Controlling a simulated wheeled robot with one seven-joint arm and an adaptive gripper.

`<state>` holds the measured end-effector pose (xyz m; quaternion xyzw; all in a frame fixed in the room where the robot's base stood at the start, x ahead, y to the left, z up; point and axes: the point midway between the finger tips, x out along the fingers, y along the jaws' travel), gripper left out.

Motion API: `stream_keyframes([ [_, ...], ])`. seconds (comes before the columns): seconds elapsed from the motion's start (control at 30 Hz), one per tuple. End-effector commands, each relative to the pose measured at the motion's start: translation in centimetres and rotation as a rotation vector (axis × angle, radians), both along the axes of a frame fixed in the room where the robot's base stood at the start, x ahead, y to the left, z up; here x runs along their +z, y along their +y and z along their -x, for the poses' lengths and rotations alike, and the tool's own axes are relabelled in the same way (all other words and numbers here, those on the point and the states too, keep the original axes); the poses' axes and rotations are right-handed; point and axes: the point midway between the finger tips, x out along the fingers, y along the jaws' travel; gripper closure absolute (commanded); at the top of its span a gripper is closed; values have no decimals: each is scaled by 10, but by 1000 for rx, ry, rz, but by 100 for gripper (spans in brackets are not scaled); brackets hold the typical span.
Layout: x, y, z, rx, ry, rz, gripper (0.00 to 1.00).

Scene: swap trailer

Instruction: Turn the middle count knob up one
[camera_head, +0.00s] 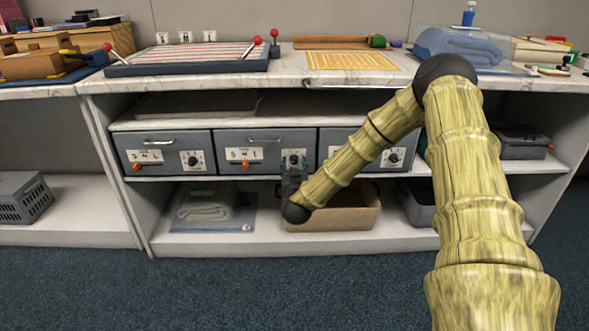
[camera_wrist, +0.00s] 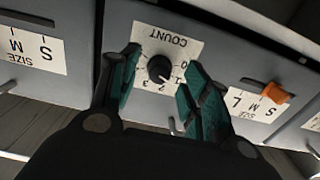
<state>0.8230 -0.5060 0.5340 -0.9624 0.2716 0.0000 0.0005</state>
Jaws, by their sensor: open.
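The middle count knob (camera_wrist: 160,68) is a round black knob on a white COUNT label (camera_wrist: 172,45), on the front of the middle grey drawer (camera_head: 265,140). In the wrist view the label is upside down, and I cannot tell for sure which number the knob points to. My gripper (camera_head: 293,172) is at this knob in the head view and covers part of it. In the wrist view its two teal-padded fingers are open, one on each side of the knob, with gaps between them and it.
An orange size slider (camera_wrist: 275,93) is on the same drawer. The left drawer (camera_head: 165,142) and right drawer (camera_head: 340,134) have their own knobs. A brown bin (camera_head: 345,220) stands on the shelf below. The countertop (camera_head: 290,75) overhangs the drawers.

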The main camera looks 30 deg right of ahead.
Motion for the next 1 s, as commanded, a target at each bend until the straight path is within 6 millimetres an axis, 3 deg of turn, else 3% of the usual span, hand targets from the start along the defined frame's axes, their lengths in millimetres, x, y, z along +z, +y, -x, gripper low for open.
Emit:
stream_keyframes([
  [0.43, 0, -5, -8, 0, 1, 1, 53],
  [0.7, 0, -5, -8, 0, 1, 1, 99],
  [1.0, 1, -5, -8, 0, -12, -22, 99],
])
